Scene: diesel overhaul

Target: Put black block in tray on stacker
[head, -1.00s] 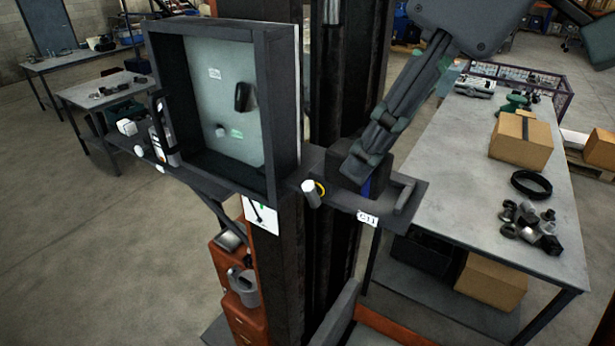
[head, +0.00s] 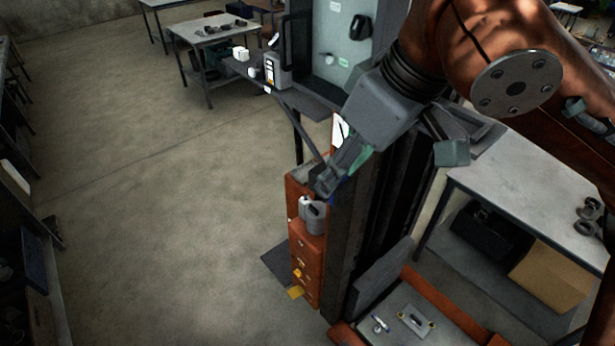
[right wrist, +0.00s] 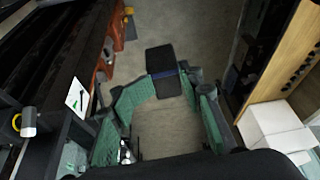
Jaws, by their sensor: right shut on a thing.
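My right gripper (head: 338,172) reaches down from the upper right in the head view, over the orange body of the stacker (head: 305,262). It is shut on the black block, which the fingers largely hide there. In the right wrist view the black block (right wrist: 162,60), with a blue band, sits at the tips of the green-padded fingers (right wrist: 165,88), above the floor. An open-topped holder (head: 303,172) is at the top of the orange body, beside the gripper; I cannot tell whether it is the tray. My left gripper is not in view.
A grey jug (head: 316,217) stands on the orange body close below the gripper. The dark column (head: 360,235) rises just right of it. A grey bed with small metal parts (head: 413,320) lies lower right. A workbench (head: 545,190) is at right. Floor at left is clear.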

